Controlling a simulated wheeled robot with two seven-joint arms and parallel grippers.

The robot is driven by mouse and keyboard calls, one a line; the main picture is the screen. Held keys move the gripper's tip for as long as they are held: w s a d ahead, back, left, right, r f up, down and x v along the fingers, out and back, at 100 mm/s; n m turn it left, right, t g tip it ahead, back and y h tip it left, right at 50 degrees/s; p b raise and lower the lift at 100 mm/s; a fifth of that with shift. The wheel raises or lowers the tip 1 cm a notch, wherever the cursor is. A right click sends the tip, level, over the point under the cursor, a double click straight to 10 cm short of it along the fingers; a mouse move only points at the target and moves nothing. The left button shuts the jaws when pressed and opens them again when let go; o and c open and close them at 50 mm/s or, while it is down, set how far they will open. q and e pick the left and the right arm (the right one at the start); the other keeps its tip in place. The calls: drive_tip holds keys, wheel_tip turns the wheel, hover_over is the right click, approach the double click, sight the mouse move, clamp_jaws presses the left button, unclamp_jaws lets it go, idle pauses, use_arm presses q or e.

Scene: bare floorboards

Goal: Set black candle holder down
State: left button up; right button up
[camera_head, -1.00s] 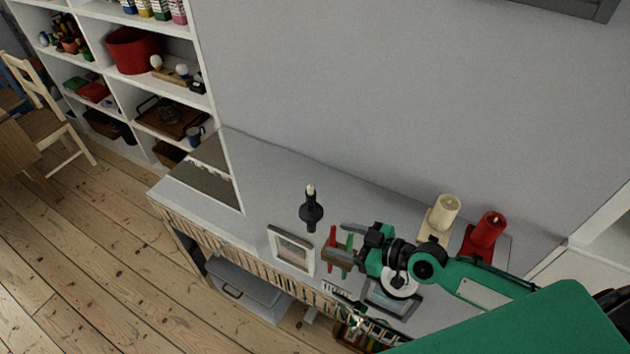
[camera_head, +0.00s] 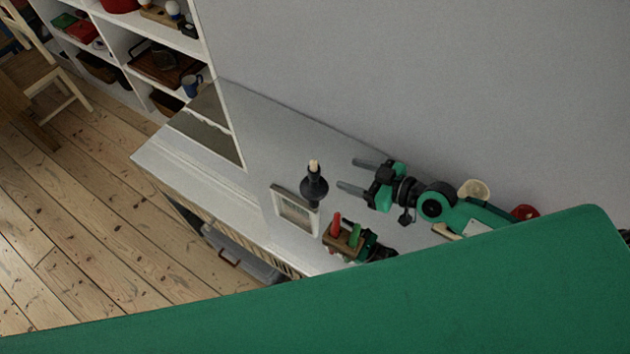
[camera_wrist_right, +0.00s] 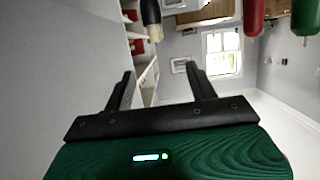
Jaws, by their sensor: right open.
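The black candle holder (camera_head: 314,190) with a short cream candle looks upright over the grey-white sideboard top (camera_head: 262,150), overlapping a picture frame in the head view. Whether its base touches the top is hard to tell. It also shows at the upper edge of the right wrist view (camera_wrist_right: 151,14), beyond and outside the jaws. My right gripper (camera_head: 352,174) is open and empty, to the right of the holder and apart from it. The right wrist view shows its spread fingers (camera_wrist_right: 160,90) with nothing between them.
The white picture frame (camera_head: 295,210) and a wooden block with red and green pegs (camera_head: 343,238) are near the holder. A cream candle (camera_head: 474,188) and red candle (camera_head: 525,211) are partly behind my arm. The sideboard's left part is fairly clear. White shelves (camera_head: 128,60) stand left.

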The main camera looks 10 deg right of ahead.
sight(317, 172)
use_arm(q)
wheel_tip(317, 172, down, 5)
drive_tip(key=b, duration=0.5)
use_arm(e)
drive_tip(key=w+a+f+p, duration=0.1)
drive_tip(key=w+f, duration=0.1)
drive_tip(key=w+a+f+p, duration=0.1)
drive_tip(key=w+a+f, duration=0.1)
drive_tip(key=f, duration=0.1)
drive_tip(key=w+a+f+p, duration=0.1)
drive_tip(key=w+a+f, duration=0.1)
drive_tip(key=shift+w+a+f, duration=0.25)
drive_tip(key=shift+f, duration=0.15)
drive_tip(key=shift+w+a+p, duration=0.25)
drive_tip(key=shift+a+p, duration=0.05)
drive_tip(key=shift+p, duration=0.05)
drive_tip(key=p+x, duration=0.1)
drive_tip(key=x, duration=0.3)
drive_tip(key=shift+w+a+p, duration=0.1)
drive_tip(key=shift+p, duration=0.25)
drive_tip(key=shift+w+a+f, duration=0.1)
use_arm(q)
drive_tip(key=r, duration=0.4)
drive_tip(key=shift+w+d+r, duration=0.2)
drive_tip(key=shift+w+r, duration=0.15)
use_arm(e)
drive_tip(key=shift+c, duration=0.5)
